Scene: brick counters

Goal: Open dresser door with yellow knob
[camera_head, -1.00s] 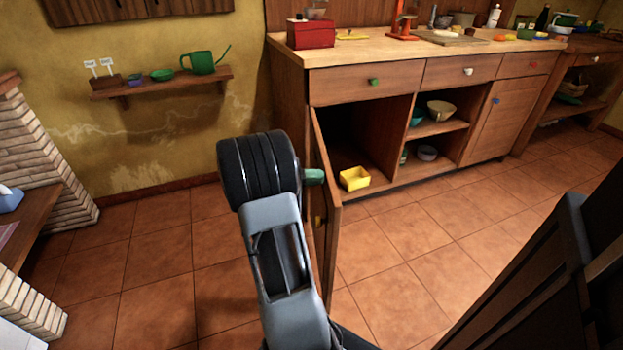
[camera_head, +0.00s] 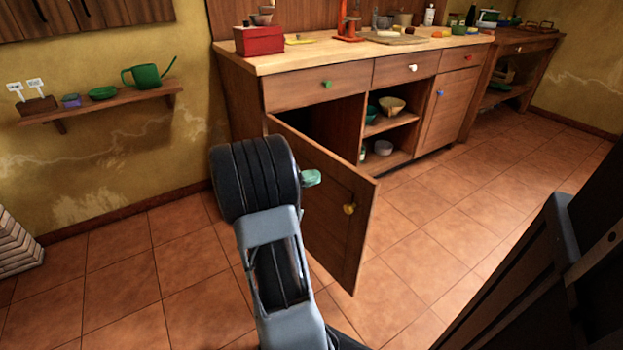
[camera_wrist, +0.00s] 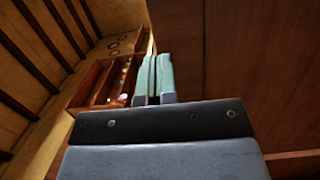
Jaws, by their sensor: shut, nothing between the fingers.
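The dresser door (camera_head: 320,215) is the brown panel at the left end of the dresser. It stands partly open, swung out from its left edge. Its yellow knob (camera_head: 349,209) shows near the free right edge. My gripper (camera_head: 312,178) is shut and empty, its green fingertips in front of the door's outer face, left of the knob. I cannot tell whether they touch the door. In the wrist view the closed fingers (camera_wrist: 154,78) point along a brown wooden panel on the right; the knob is not visible there.
The dresser (camera_head: 295,92) has an open shelf bay with bowls (camera_head: 392,106) right of the door. A blue-knobbed door (camera_head: 450,105) is shut. A wall shelf (camera_head: 100,105) holds a green watering can (camera_head: 147,77). The tiled floor right of the door is clear.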

